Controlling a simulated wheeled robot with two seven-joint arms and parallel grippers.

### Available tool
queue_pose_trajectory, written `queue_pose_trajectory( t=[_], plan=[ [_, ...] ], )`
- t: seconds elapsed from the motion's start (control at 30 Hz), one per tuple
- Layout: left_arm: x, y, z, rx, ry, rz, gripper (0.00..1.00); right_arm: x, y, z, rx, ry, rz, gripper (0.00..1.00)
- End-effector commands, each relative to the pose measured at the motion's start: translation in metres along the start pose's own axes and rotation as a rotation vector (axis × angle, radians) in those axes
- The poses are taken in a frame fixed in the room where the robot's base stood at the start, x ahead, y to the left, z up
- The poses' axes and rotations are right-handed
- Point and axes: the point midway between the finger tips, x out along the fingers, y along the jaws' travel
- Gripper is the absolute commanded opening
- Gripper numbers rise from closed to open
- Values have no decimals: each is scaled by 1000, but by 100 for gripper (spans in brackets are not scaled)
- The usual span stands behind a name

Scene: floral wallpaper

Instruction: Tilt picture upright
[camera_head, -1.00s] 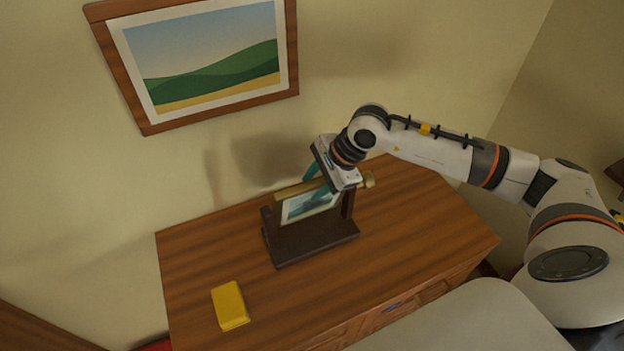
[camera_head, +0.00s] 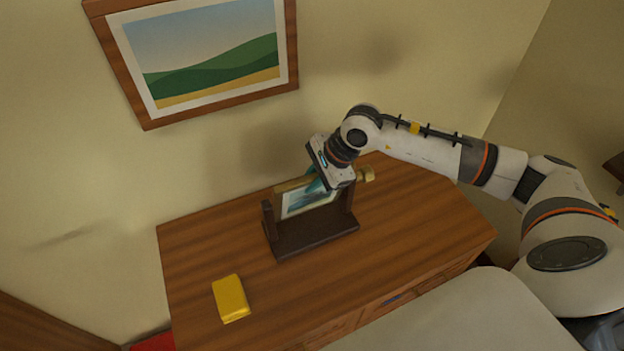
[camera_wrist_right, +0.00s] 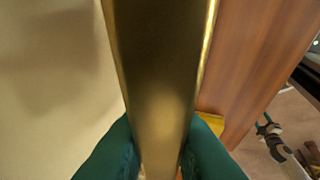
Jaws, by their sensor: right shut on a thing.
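A small framed picture (camera_head: 308,199) with a gold frame stands in a dark wooden stand (camera_head: 300,239) on the dresser. It looks to lean between the stand's two posts; its exact tilt is hard to tell. My right gripper (camera_head: 317,184) reaches down onto the top of the frame and is shut on it. In the right wrist view, its teal fingers (camera_wrist_right: 160,155) press both sides of the gold frame's bar (camera_wrist_right: 157,70). The fingers and wrist hide part of the picture's top right.
The wooden dresser top (camera_head: 420,220) is clear to the right of the stand. A yellow box (camera_head: 230,299) lies at the front left. A large framed landscape (camera_head: 205,55) hangs on the wall close behind.

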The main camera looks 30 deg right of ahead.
Motion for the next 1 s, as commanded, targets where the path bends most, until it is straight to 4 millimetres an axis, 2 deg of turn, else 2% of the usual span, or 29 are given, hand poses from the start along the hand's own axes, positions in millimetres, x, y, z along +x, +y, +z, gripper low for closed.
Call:
queue_pose_trajectory(
  t=[0.33, 0.77, 0.8, 0.9, 1.0],
  plan=[
    [27, 0, -2, 0, 0, 1, 63, 6, 23, 2, 95, -1, -222, 0],
    [29, 0, -2, 0, -1, 1, 63, 3, 27, 2, 114, -3, -274, 0],
    [29, 0, -2, 0, -1, 1, 63, 3, 27, 2, 114, -3, -274, 20],
    [29, 0, -2, 0, -1, 1, 63, 3, 26, 2, 114, -2, -274, 36],
    [29, 0, -2, 0, -1, 1, 63, 3, 26, 2, 114, -1, -274, 38]
  ],
)
